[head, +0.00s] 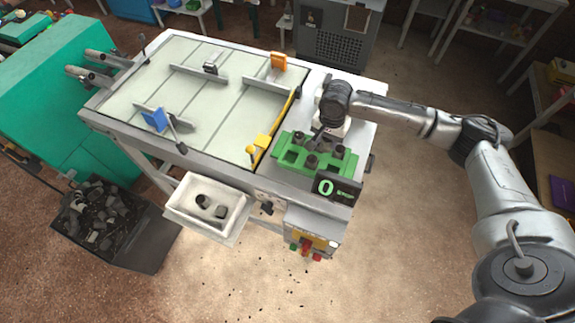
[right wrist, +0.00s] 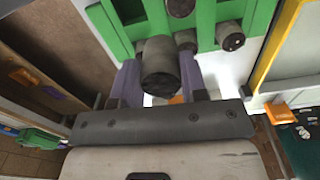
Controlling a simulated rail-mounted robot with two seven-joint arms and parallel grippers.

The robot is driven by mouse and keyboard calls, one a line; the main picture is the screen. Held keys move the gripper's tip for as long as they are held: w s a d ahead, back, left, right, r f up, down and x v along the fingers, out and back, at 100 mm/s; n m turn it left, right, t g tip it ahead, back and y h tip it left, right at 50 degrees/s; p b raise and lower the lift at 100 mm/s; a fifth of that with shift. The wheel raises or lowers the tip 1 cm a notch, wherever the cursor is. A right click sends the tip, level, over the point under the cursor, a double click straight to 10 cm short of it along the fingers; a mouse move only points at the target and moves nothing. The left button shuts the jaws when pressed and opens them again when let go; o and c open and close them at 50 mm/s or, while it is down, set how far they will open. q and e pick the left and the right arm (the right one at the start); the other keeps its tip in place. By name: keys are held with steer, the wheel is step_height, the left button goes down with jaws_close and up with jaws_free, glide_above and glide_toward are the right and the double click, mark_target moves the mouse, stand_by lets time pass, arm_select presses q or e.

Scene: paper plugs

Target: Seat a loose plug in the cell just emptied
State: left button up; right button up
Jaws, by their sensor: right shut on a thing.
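My right gripper (head: 322,138) is over the back of the green rack (head: 287,157) at the right end of the table. In the right wrist view my right gripper (right wrist: 160,82) is shut on a dark grey cylindrical plug (right wrist: 160,62), one finger on each side. The green rack (right wrist: 262,20) is close beyond this plug; I cannot tell whether the plug sits in a cell. Several other dark plugs stand in the rack, one near its front (head: 311,161). Two loose dark plugs (head: 202,201) lie in the white tray (head: 182,210). My left gripper is not in view.
A black display (head: 335,188) showing green marks stands at the rack's front right corner. The pale table bed (head: 210,100) has blue, orange and yellow fittings. A dark bin (head: 110,230) of scraps stands on the floor at left, beside a green machine (head: 50,110).

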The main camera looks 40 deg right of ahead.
steer(key=w, duration=0.1)
steer(key=w+a+f, duration=0.1)
steer(key=w, duration=0.1)
steer(key=shift+a+f, duration=0.3)
steer(key=shift+a, duration=0.1)
steer(key=w+a+f, duration=0.4)
steer(key=w+a, duration=0.1)
steer(key=shift+w+a+f, duration=0.15)
steer(key=shift+f, duration=2.25)
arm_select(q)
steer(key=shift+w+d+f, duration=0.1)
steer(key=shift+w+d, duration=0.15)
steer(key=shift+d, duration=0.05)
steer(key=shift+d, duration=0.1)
arm_select(e)
steer(key=shift+f, duration=0.1)
steer(key=o, duration=0.9)
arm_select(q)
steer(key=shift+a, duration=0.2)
